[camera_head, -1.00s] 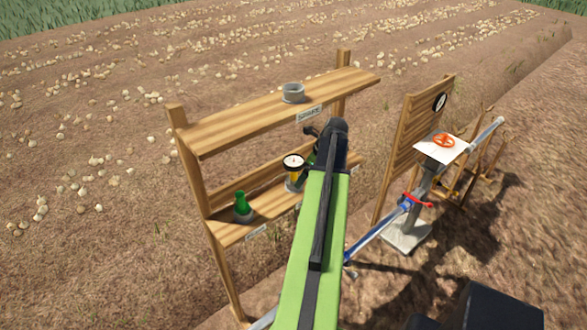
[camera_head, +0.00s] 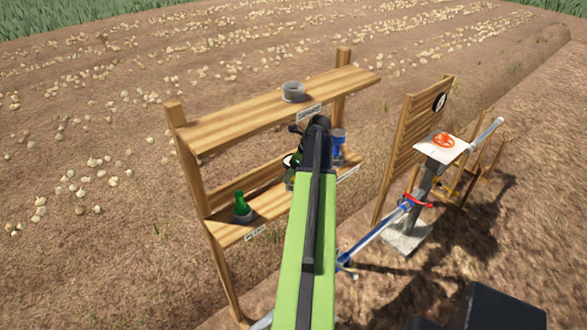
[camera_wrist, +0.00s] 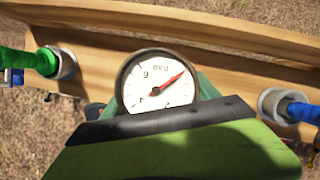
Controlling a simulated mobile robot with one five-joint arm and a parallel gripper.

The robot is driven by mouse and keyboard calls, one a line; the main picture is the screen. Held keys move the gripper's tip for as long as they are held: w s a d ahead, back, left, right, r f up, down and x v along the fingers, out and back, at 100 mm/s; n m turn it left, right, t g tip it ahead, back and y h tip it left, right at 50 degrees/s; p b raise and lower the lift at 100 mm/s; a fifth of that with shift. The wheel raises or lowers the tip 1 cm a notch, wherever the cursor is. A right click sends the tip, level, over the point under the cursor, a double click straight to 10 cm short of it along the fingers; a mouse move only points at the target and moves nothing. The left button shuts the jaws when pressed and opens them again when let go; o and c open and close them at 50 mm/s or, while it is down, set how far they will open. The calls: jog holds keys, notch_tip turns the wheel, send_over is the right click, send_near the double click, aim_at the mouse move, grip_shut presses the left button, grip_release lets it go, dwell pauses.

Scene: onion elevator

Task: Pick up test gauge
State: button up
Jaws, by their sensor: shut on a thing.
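The test gauge (camera_wrist: 155,82) is a round dial with a white face, dark rim and red needle. It stands in the middle of the wrist view, just past the dark edge of my gripper (camera_wrist: 165,115). In the head view only a sliver of the gauge (camera_head: 289,160) shows on the lower shelf, left of my arm. My gripper (camera_head: 300,150) is shut on the gauge; the fingers' contact is mostly hidden. I cannot tell whether the gauge's base touches the shelf.
The wooden rack (camera_head: 195,145) has a grey cup (camera_head: 292,92) on its top shelf. A green bottle-shaped item (camera_head: 242,205) stands left on the lower shelf and a blue item (camera_head: 338,143) stands right. A slatted board (camera_head: 410,150) and a stand with a red valve wheel (camera_head: 443,140) are further right.

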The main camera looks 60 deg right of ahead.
jog(key=c, duration=0.5)
jog(key=shift+r+p, duration=1.15)
jog(key=shift+s+f+t+b, duration=0.4)
jog(key=shift+f+b, duration=0.35)
jog(key=shift+b, duration=0.35)
jog(key=s+t+b, duration=0.1)
jog(key=t+b, duration=0.1)
jog(key=b, duration=0.1)
jog(key=shift+s+f, duration=0.15)
jog(key=shift+s, duration=0.25)
notch_tip(320, 180, up, 7)
jog(key=s+p, duration=0.2)
jog(key=p, duration=0.5)
jog(key=s+g+p, duration=0.1)
jog(key=s, duration=0.5)
jog(key=s+d+r+g+p, duration=0.1)
jog(key=s+p, duration=0.1)
jog(key=s, duration=0.5)
jog(key=s+g+p, duration=0.1)
jog(key=s+p, duration=0.1)
jog(key=s, duration=0.5)
jog(key=shift+s+d+r, duration=0.25)
jog(key=shift+d, duration=0.1)
